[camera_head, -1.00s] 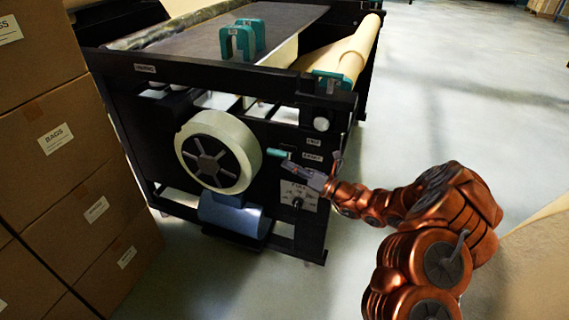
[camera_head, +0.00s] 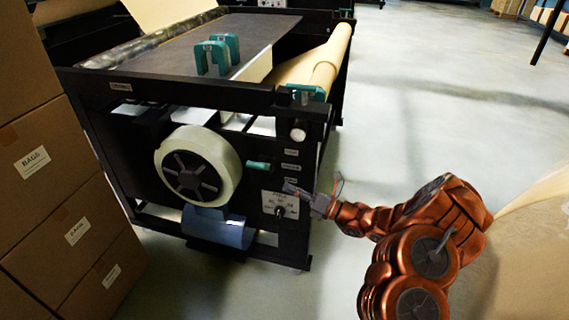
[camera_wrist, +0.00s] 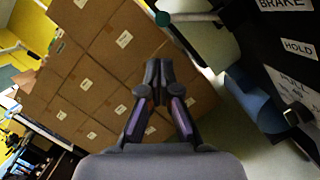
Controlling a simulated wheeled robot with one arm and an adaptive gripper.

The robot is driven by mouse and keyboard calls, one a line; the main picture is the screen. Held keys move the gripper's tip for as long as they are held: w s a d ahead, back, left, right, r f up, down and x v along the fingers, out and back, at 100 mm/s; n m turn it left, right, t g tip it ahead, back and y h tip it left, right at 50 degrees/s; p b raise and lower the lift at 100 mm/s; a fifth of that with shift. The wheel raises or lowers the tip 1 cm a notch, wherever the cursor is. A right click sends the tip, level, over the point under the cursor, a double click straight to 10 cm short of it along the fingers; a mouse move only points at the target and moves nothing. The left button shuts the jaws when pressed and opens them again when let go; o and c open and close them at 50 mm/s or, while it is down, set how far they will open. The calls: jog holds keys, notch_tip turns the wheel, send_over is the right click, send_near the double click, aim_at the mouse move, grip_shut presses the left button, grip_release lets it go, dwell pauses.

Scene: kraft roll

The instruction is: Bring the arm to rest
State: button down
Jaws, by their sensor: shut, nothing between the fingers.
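My gripper (camera_head: 290,188) is shut and empty at the end of my copper-coloured arm. In the head view it is in front of the right post of the black machine frame (camera_head: 185,96), close to a white label plate with a dark knob (camera_head: 279,205). The teal lever handle (camera_head: 258,165) is up and left of the fingers and apart from them in the picture. In the wrist view my gripper (camera_wrist: 153,72) points toward stacked cartons, with its fingertips together. The teal handle end shows at the top (camera_wrist: 163,18).
Stacked brown cartons (camera_head: 36,160) stand at the left. The machine carries a large pale wheel (camera_head: 226,166), a blue cylinder (camera_head: 218,228) below it, a kraft roll (camera_head: 316,68) and teal clamps on top (camera_head: 212,56). Open floor (camera_head: 430,110) lies right of the machine.

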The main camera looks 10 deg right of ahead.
jog(key=s+a+r+n+g+y, duration=0.2)
jog(key=s+a+r+n+g, duration=0.8)
jog(key=s+a+r+n, duration=0.15)
jog(key=s+a+r+n+g+h, duration=0.1)
jog(key=s+n+g+h, duration=0.2)
jog(key=s+n, duration=0.35)
jog(key=s+a+r+n+g+h, duration=0.1)
jog(key=s+r+n+g+h, duration=0.2)
jog(key=s, duration=0.6)
jog(key=s+d+f+n+h, duration=0.4)
jog(key=s+d+n+h, duration=0.25)
jog(key=s, duration=0.45)
jog(key=s+d+f+n+t+h, duration=0.1)
jog(key=s+d+n+t+h, duration=0.4)
jog(key=d, duration=1.1)
notch_tip(320, 180, up, 16)
jog(key=s+g+h+p, duration=0.1)
jog(key=p, duration=1.4)
jog(key=shift+s+h, duration=0.25)
jog(key=shift+h, duration=0.1)
jog(key=shift+d+r, duration=0.1)
